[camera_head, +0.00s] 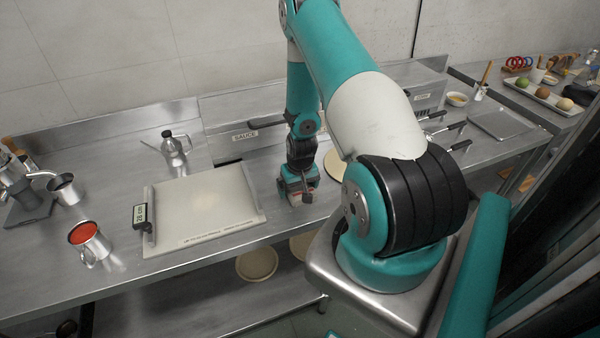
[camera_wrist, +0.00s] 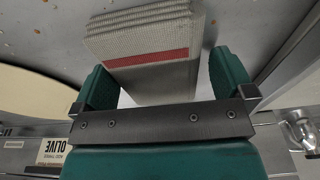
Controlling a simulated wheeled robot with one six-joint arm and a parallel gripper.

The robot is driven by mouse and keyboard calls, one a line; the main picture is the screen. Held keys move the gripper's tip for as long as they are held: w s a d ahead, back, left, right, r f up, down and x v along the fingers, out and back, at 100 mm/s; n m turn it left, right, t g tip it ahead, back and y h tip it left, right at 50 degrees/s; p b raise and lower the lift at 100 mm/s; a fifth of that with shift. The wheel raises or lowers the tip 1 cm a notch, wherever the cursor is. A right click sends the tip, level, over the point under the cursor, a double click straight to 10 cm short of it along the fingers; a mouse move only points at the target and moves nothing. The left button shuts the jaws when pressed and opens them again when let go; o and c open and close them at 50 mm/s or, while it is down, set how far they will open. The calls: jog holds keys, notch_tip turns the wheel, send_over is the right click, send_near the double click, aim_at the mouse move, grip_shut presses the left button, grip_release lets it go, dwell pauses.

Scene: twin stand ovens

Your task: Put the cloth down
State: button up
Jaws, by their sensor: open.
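A folded cloth (camera_wrist: 150,42), pale beige with a red stripe, lies on the steel surface in the wrist view. My gripper (camera_wrist: 165,80) is open, with one teal finger on each side of the cloth's near end and a gap showing beside the right finger. In the head view my gripper (camera_head: 302,196) is low over the counter, just right of the white board. The cloth is hard to make out there, mostly hidden by my gripper.
A white board (camera_head: 200,208) with a small label lies left of my gripper. A cup of red sauce (camera_head: 88,240) and a metal oil can (camera_head: 175,150) stand farther left. A round pale board (camera_head: 336,165) is close on the right. Black handles (camera_head: 455,127) jut out beyond it.

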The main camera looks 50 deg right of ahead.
aim_at(301, 191)
notch_tip(301, 191, up, 12)
jog(key=s+b, duration=0.1)
jog(key=b, duration=0.2)
jog(key=shift+s+a, duration=0.3)
jog(key=w+a+r+n+y, duration=0.1)
jog(key=w+a+r+n, duration=0.1)
jog(key=a+r, duration=0.55)
jog(key=w+a+r+n+y, duration=0.1)
jog(key=w+a+r+n, duration=0.2)
jog(key=a, duration=0.8)
jog(key=s+a+r+n+y, duration=0.1)
jog(key=s+a+r+n, duration=0.3)
jog(key=s+a, duration=0.5)
jog(key=s+a+r+n+g+y, duration=0.1)
jog(key=s+a+r+n, duration=0.3)
jog(key=s+a+r, duration=0.4)
jog(key=shift+s+a+r+y, duration=0.35)
jog(key=shift+s+a+y, duration=0.15)
jog(key=shift+a, duration=0.2)
notch_tip(301, 191, down, 4)
jog(key=b, duration=0.4)
jog(key=shift+f+b, duration=0.15)
jog(key=shift+b, duration=0.15)
